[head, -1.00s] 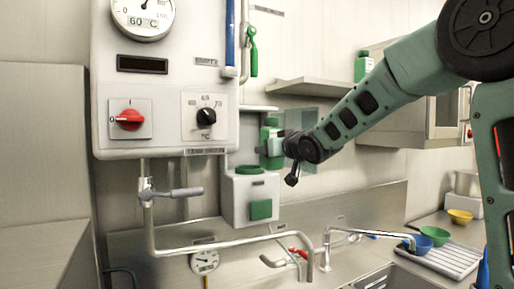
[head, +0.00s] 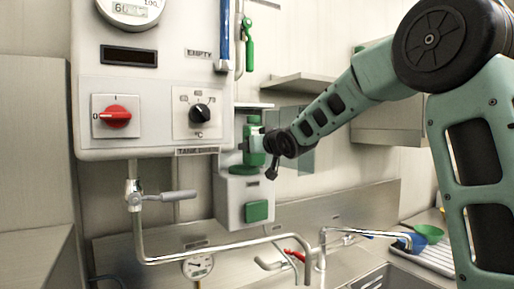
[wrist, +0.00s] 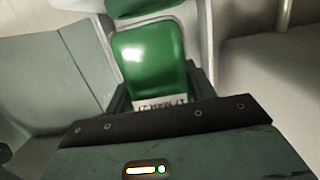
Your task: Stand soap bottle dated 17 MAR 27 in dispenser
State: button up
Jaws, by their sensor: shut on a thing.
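A green soap bottle (head: 254,138) is held upright in my gripper (head: 262,143), just above the wall dispenser (head: 229,201). The dispenser is a white box with a green pad (head: 256,211) on its front and a green piece (head: 244,170) at its top. I cannot tell whether the bottle touches the dispenser. In the wrist view the green bottle (wrist: 150,55) sits between the fingers of my gripper (wrist: 160,88).
A white control box (head: 150,90) with a red knob hangs left of the dispenser. Metal pipes (head: 215,247) and a sink lie below.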

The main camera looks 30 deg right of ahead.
aim_at(259, 156)
jog(key=shift+w+r+p, duration=0.15)
jog(key=shift+w+p, duration=0.6)
jog(key=shift+w, duration=2.8)
jog(key=shift+f+b, duration=0.9)
jog(key=shift+f, duration=0.05)
jog(key=shift+f+b, duration=0.45)
jog(key=shift+f, duration=0.05)
jog(key=o, duration=1.4)
jog(key=shift+s, duration=0.1)
jog(key=o, duration=0.4)
jog(key=shift+f, duration=0.15)
jog(key=shift+s+b, duration=0.7)
jog(key=shift+s, duration=4.25)
